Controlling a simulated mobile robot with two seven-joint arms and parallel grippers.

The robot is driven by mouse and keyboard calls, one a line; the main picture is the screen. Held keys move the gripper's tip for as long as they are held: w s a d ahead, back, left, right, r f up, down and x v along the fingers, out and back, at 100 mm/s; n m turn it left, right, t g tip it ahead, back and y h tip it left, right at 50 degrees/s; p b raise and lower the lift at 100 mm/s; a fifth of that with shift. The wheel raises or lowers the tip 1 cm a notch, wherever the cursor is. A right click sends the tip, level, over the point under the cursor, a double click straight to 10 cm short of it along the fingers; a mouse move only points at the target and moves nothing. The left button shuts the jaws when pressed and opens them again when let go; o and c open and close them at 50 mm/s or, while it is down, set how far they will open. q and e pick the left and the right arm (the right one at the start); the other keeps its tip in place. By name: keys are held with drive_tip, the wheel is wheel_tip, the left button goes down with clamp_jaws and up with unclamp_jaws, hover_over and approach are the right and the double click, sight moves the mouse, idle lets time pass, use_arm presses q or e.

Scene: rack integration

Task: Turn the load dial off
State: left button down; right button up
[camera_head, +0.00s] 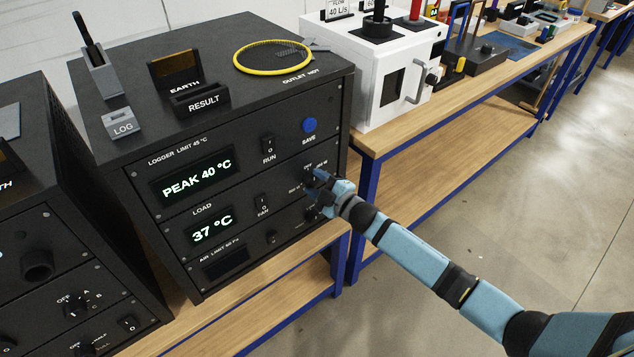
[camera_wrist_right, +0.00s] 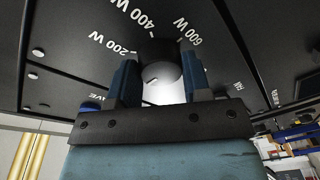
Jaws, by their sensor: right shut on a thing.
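The load dial (camera_wrist_right: 160,62) is a round black knob on the panel, ringed by labels 200 W, 400 W and 600 W in the right wrist view. My right gripper (camera_wrist_right: 160,82) is shut on it, one blue finger on each side. In the head view my right gripper (camera_head: 318,187) is at the right part of the black cabinet's front (camera_head: 240,192) and mostly hides the dial. The dial's exact setting cannot be told. The load display (camera_head: 209,229) reads 37 °C. My left gripper is not in view.
Close by are the RUN switch (camera_head: 268,145), the FAN switch (camera_head: 262,203) and the blue SAVE button (camera_head: 310,125). A yellow ring (camera_head: 273,56) lies on the cabinet top. A white box (camera_head: 378,75) stands to the right.

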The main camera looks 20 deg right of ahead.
idle(0.4)
drive_tip(key=o, duration=0.9)
drive_tip(key=v, duration=1.3)
drive_tip(key=shift+s+d+b, duration=0.2)
drive_tip(key=shift+s+b, duration=0.1)
drive_tip(key=shift+s, duration=0.05)
drive_tip(key=s+a+m+g+h+p, duration=0.1)
drive_tip(key=s+a+m+p, duration=0.1)
drive_tip(key=s+m+p, duration=0.2)
drive_tip(key=s+a+m+g+h+p, duration=0.2)
drive_tip(key=s+m, duration=0.3)
drive_tip(key=s, duration=0.6)
drive_tip(key=s+a+m+g+h+p, duration=0.2)
drive_tip(key=s+m+p, duration=0.2)
drive_tip(key=s, duration=0.3)
drive_tip(key=shift+s+a+m+p, duration=0.15)
drive_tip(key=shift+s+m+p, duration=0.15)
drive_tip(key=shift+p, duration=0.55)
